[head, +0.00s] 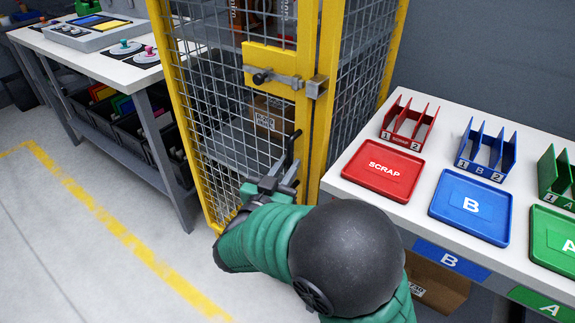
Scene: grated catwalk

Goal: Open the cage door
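The cage (164,62) has a yellow frame and grey wire mesh. Its door (238,125) appears closed, with its edge against the yellow post. A grey sliding latch (290,82) with a dark round knob (261,78) sits on a yellow plate (262,62) and reaches a bracket on the post (317,87). My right gripper (288,165) is in front of the door's lower part, below the latch and apart from it. Its dark fingers look spread, with nothing between them. The green arm hides part of the door's bottom. My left gripper is not in view.
A white table at right (408,216) holds a red SCRAP tray (384,170), a blue tray (470,207), a green tray (556,243) and slotted racks. A workbench (97,64) stands at left. Cardboard boxes (268,122) are inside the cage. Floor at left is clear, with a yellow line.

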